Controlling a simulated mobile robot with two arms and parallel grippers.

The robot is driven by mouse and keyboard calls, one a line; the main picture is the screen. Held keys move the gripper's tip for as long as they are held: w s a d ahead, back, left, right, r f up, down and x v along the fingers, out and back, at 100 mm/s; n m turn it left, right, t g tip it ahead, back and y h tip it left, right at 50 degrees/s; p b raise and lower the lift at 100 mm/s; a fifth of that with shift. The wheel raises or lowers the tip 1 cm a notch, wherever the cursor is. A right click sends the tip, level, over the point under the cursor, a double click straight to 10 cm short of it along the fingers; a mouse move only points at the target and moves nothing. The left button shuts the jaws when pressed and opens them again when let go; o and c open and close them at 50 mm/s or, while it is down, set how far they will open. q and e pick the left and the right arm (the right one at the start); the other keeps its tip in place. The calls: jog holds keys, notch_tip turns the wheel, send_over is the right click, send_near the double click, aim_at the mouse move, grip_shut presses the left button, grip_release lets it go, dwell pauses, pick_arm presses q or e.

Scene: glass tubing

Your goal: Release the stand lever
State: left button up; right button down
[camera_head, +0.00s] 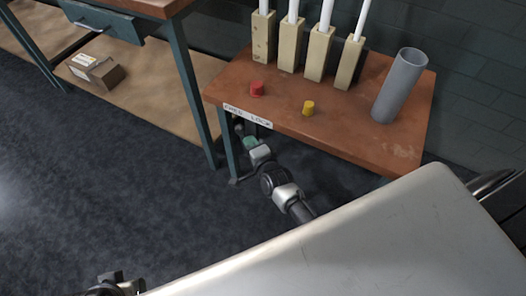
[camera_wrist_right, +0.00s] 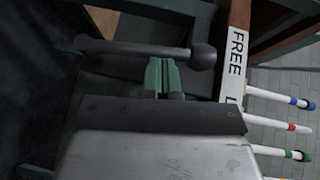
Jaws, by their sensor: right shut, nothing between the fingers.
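The stand lever (camera_wrist_right: 135,49), a dark bar with a ball knob (camera_wrist_right: 203,56) at its right end, crosses the upper part of the right wrist view. My right gripper (camera_wrist_right: 162,74) has green fingers, shut with nothing between them. Its tips are right at the bar, near the knob; I cannot tell whether they touch it. In the head view my right gripper (camera_head: 250,143) is below the stand's front left edge, under a white label (camera_head: 248,116). The wrist view shows "FREE" on this label (camera_wrist_right: 237,50). A dark part of mine, perhaps the left gripper, shows at the bottom left.
The stand's brown top (camera_head: 338,128) holds several pale blocks (camera_head: 319,52) with white tubes, a red knob (camera_head: 257,88), a yellow knob (camera_head: 308,108) and a grey cylinder (camera_head: 400,85). A workbench with a box (camera_head: 97,71) on its lower shelf stands left. Floor between is clear.

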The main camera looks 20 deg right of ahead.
jog(key=shift+w+a+r+p, duration=0.1)
jog(key=shift+w+a+p, duration=0.05)
jog(key=shift+w+a, duration=0.45)
jog(key=shift+w+a+p, duration=0.15)
jog(key=shift+w+a, duration=0.25)
jog(key=shift+w, duration=0.3)
jog(key=shift+w+a+r, duration=0.1)
jog(key=shift+r, duration=0.05)
